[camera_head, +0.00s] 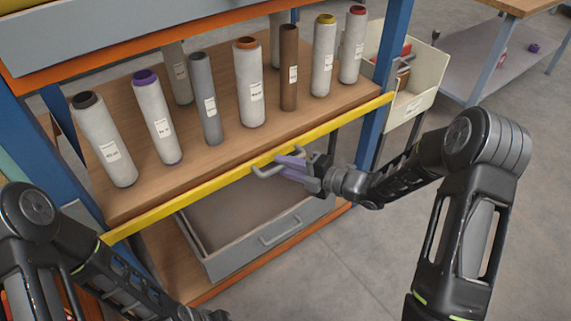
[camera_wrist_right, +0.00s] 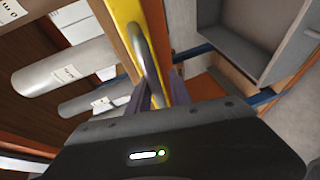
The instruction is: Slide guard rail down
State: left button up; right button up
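The guard rail (camera_head: 205,188) is a long yellow bar across the front of the wooden shelf, level with its front edge. A grey loop handle (camera_head: 264,171) sticks out from its middle. My right gripper (camera_head: 284,165) is at this handle, its purple fingers spread apart on either side of it. The right wrist view shows the yellow rail (camera_wrist_right: 126,14) and the handle (camera_wrist_right: 147,62) running down between the fingertips (camera_wrist_right: 159,88). Firm contact is not visible. My left arm is low at the left in the head view; its fingers are not seen.
Several labelled rolls, such as a brown one (camera_head: 289,68), stand on the shelf (camera_head: 190,168) behind the rail. An open grey drawer (camera_head: 215,262) sits below it. Blue posts (camera_head: 388,70) flank the shelf.

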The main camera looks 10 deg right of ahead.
jog(key=o, duration=0.3)
jog(key=v, duration=0.7)
jog(key=shift+s+d+r, duration=0.1)
jog(key=shift+s+d, duration=0.15)
dwell(0.4)
